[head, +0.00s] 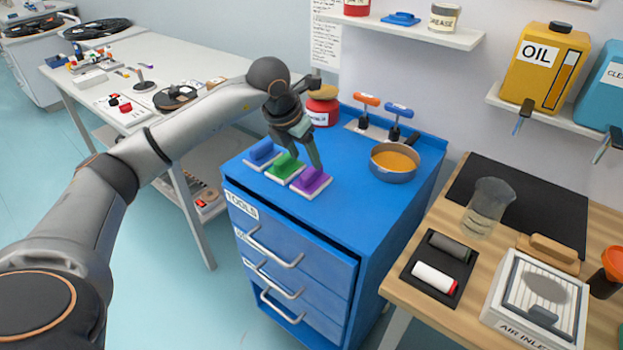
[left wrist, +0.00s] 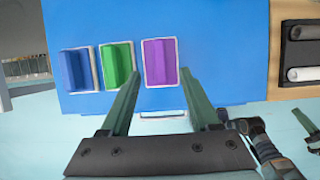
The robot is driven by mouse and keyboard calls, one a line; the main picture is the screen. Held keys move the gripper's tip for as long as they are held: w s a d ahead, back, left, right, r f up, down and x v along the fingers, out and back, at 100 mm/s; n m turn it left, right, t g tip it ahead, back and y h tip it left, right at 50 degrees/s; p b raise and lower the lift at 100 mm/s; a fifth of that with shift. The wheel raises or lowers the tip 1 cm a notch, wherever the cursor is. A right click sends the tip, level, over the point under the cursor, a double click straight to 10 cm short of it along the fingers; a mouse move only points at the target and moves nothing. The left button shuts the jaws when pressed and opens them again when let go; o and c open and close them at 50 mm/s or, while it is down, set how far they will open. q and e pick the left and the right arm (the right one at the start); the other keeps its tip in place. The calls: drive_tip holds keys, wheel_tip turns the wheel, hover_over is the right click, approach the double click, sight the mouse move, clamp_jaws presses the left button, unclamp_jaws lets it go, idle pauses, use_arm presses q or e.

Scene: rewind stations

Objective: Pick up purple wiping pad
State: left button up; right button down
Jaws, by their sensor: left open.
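The purple wiping pad (head: 312,181) lies on a pale base on the blue cabinet top, at the right end of a row of three pads. In the left wrist view the purple pad (left wrist: 160,62) sits ahead, between the lines of the fingers. My left gripper (head: 307,160) is open and empty, pointing down just above and behind the pads; its two green fingers (left wrist: 161,79) are spread wider than the purple pad. The green pad (head: 285,166) and the blue pad (head: 262,153) lie to its left. Dark green parts at the left wrist view's right edge may be my right gripper.
A pan (head: 394,164) of orange liquid, a red jar (head: 322,112) and two T-handled tools stand behind and right on the blue cabinet (head: 345,215). A wooden bench (head: 395,285) with rollers and a glass beaker (head: 488,208) is at the right.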

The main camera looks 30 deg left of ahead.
sight(311, 169)
use_arm(q)
drive_tip(key=x, duration=0.5)
drive_tip(key=shift+r+p, duration=0.1)
drive_tip(key=shift+p, duration=0.2)
clamp_jaws()
